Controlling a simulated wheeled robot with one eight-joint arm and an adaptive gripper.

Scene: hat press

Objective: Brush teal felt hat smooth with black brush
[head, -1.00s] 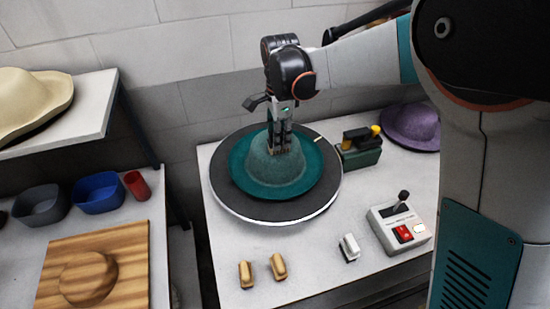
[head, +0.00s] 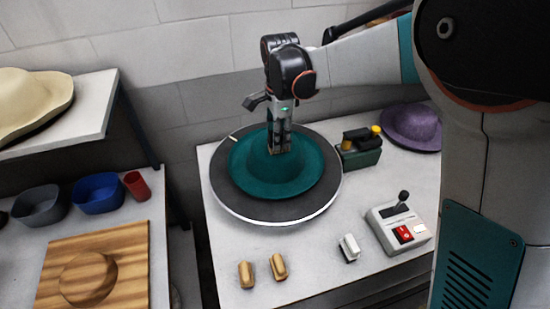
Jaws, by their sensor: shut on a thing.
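The teal felt hat (head: 305,170) lies brim down on a round dark turntable (head: 225,195) with a pale rim. Its crown and brim look an even dark teal. My gripper (head: 280,148) points straight down over the crown, a little toward the back. It is shut on the black brush, of which only a small dark part shows at the fingertips. The brush appears to be at the crown surface; the exact contact is hidden by the fingers.
Two tan-handled brushes (head: 278,267) and a white one (head: 349,247) lie in front. A switch box (head: 399,226) stands right, with a green device (head: 361,150) and purple hat (head: 411,125) behind. Left are a wooden board (head: 125,250), blue bin (head: 98,193) and red cup (head: 137,185).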

